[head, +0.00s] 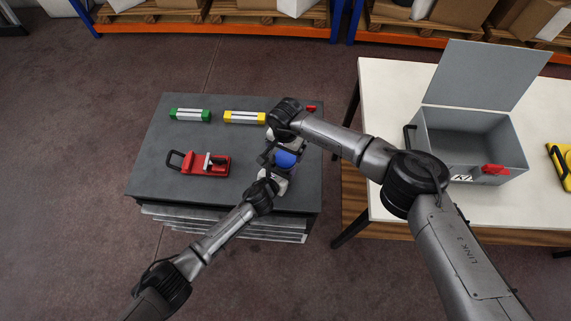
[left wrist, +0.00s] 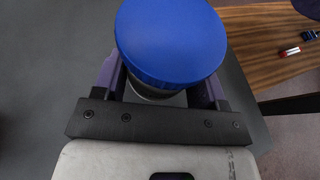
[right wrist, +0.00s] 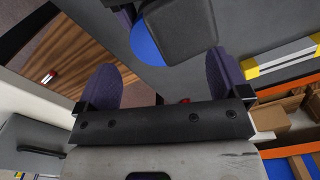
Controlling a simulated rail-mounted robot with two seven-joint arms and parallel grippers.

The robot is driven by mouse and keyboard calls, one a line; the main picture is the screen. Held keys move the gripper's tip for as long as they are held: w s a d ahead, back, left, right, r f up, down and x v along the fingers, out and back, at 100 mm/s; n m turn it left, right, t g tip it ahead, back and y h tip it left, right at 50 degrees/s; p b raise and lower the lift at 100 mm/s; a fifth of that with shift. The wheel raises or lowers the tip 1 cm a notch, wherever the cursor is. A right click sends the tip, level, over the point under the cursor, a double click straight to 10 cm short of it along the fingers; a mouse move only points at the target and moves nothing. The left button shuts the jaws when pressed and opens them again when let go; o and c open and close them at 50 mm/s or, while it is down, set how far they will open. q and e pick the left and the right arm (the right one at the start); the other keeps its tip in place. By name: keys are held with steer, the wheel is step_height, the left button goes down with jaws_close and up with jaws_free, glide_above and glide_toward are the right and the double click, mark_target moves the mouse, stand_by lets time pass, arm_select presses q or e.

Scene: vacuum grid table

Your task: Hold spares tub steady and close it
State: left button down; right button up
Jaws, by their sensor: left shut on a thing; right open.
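The spares tub has a round blue lid (head: 286,159) and stands near the right edge of the dark grey table. In the left wrist view the lid (left wrist: 170,40) sits on top of a pale body (left wrist: 150,92); whether it is fully closed I cannot tell. My left gripper (left wrist: 160,88) is shut around the body, below the lid. My right gripper (right wrist: 163,78) is open and empty, on the far side of the tub. In the right wrist view part of the blue lid (right wrist: 146,45) shows, partly hidden by a dark grey block-like part.
The dark table (head: 150,165) also holds a green-ended bar (head: 190,115), a yellow-ended bar (head: 244,117) and a red device (head: 205,163). A white-topped table (head: 385,85) at right bears an open grey box (head: 465,140) with a red latch. My right arm spans the gap between the tables.

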mark_target(286, 158)
steer(key=shift+f, duration=2.35)
steer(key=c, duration=0.9)
steer(key=shift+m, duration=0.9)
steer(key=shift+c, duration=0.3)
steer(key=o, duration=1.1)
steer(key=shift+r, duration=0.1)
step_height(286, 158, up, 12)
steer(key=shift+f, duration=0.1)
